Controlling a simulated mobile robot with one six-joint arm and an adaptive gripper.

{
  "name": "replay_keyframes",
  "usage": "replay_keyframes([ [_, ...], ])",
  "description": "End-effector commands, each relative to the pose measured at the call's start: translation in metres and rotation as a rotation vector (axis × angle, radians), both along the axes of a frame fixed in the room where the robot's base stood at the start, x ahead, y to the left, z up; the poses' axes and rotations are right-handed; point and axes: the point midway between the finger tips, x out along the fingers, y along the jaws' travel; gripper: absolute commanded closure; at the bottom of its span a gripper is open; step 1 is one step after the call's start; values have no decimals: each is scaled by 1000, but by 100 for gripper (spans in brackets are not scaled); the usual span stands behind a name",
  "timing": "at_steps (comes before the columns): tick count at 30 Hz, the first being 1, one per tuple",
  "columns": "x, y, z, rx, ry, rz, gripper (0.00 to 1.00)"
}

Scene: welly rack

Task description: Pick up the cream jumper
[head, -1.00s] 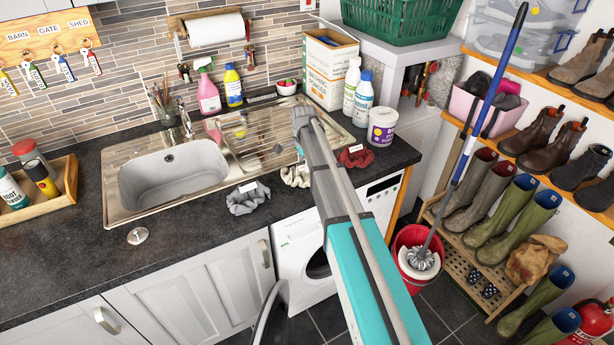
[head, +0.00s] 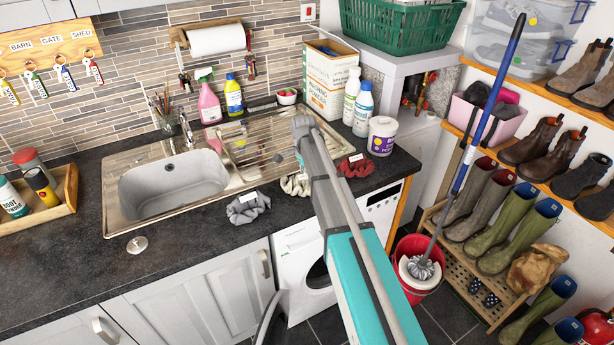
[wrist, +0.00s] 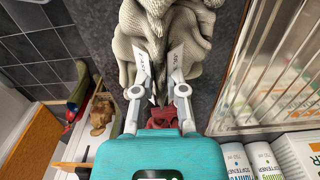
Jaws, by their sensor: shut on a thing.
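The cream jumper (head: 295,185) lies crumpled on the dark worktop, between the sink drainer and the front edge. My arm partly covers it in the head view. In the wrist view the cream jumper (wrist: 205,50) is bunched between and around the fingers of my gripper (wrist: 160,52), which is shut on its knitted folds. The jumper still appears to be at worktop level. My gripper is hidden behind my arm in the head view. A grey garment (head: 248,208) with a white label lies to the left, and a red one (head: 357,166), also labelled, to the right.
The sink (head: 172,188) and ribbed drainer lie behind. A white tub (head: 381,136), bottles (head: 362,108) and a carton (head: 328,80) stand at the back right. A mop in a red bucket (head: 418,275) and the boot rack are on the right. The front left worktop is mostly clear.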

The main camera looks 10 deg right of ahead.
Motion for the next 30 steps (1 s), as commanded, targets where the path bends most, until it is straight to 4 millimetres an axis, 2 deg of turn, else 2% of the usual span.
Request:
replay_keyframes([
  [8, 0, 0, 13, 0, 0, 0, 100],
  [15, 0, 0, 34, 0, 1, 0, 100],
  [30, -41, 26, 92, 0, 1, 1, 100],
])
